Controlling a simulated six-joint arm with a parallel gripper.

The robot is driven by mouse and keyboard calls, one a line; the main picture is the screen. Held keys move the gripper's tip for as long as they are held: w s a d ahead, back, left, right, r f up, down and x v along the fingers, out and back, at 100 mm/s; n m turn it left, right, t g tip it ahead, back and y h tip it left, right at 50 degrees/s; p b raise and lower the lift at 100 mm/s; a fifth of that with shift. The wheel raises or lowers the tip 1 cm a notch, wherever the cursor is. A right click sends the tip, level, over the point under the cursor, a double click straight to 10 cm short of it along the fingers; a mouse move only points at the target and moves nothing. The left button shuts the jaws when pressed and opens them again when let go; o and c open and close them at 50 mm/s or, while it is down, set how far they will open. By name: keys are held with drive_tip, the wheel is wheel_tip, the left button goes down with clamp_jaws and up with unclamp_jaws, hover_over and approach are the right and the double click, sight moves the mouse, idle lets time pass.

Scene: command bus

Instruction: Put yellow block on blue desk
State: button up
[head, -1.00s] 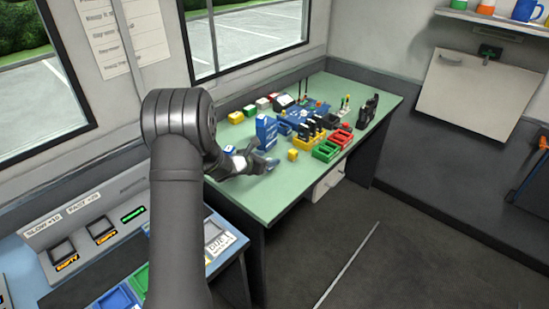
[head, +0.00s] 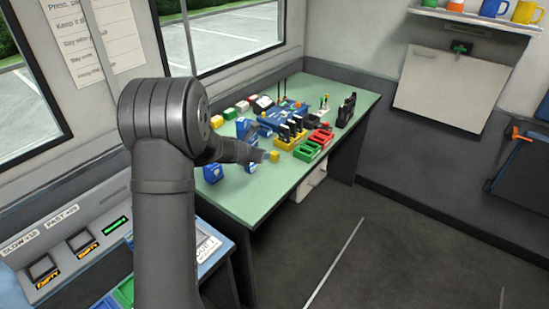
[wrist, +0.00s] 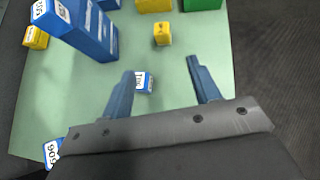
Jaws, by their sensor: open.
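A small yellow block (head: 274,156) sits on the green table, just beyond my gripper (head: 257,160). In the wrist view the yellow block (wrist: 162,33) lies ahead of the fingertips, roughly in line with the gap between them and apart from both. My gripper (wrist: 160,68) is open, with two blue-grey fingers spread. A small blue block with a white label (wrist: 145,82) shows between the fingers, nearer than the yellow block. The blue desk (head: 75,287) stands at the lower left with a sloped panel; my arm hides part of it.
A tall blue box (wrist: 95,32) stands left of the fingers. Another yellow block (wrist: 35,37) lies farther left.

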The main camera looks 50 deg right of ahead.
sight(273, 154)
drive_tip(key=x, duration=1.1)
drive_tip(key=shift+d+f, duration=0.15)
drive_tip(key=shift+d, duration=0.05)
drive_tip(key=shift+x, duration=2.85)
drive_tip(key=shift+s, duration=0.1)
drive_tip(key=c, duration=1.2)
wheel_tip(273, 154, up, 28)
drive_tip(key=shift+r, duration=0.1)
clamp_jaws()
